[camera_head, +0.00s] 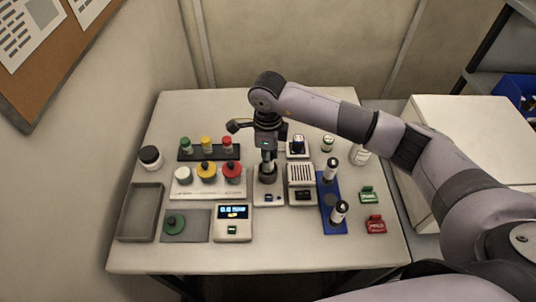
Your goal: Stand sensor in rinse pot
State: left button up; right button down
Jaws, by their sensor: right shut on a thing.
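My right gripper (267,147) points straight down over the middle of the table and is shut on a small, pale upright piece (267,156), which may be the sensor; the fingers hide most of it. Directly below is a dark round pot-like part (267,174) on a light grey device (268,197). I cannot tell whether the held piece is inside, touching or just above that part, or whether it is the rinse pot. My left gripper is out of view.
Left are a block with coloured knobs (190,193), a grey tray (122,220) and a display box (233,236). Green (369,195) and red (376,224) labelled pieces lie far right. The front table strip is clear.

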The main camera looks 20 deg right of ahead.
jog(key=shift+f, duration=0.2)
jog(key=c, duration=1.3)
grip_release()
jog(key=shift+r, duration=0.1)
